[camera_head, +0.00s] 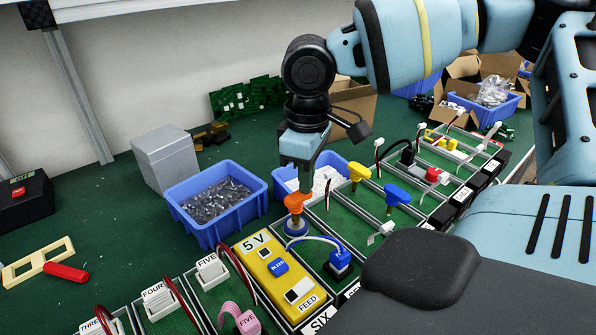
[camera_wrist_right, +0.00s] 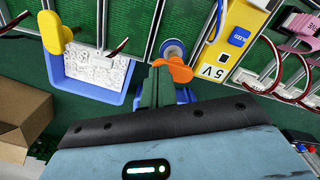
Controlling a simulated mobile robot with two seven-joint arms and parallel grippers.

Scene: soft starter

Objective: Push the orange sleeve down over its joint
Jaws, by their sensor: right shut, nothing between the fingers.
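The gripper also shows in the wrist view (camera_wrist_right: 158,80). My left gripper is not in view.
A blue bin of metal parts (camera_head: 213,236) stands left of the sleeve, and another blue bin (camera_head: 283,183) is behind it. Yellow (camera_head: 358,172) and blue (camera_head: 397,195) handles stand to the right. A yellow 5 V box (camera_head: 283,281) and wired connectors are in front.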

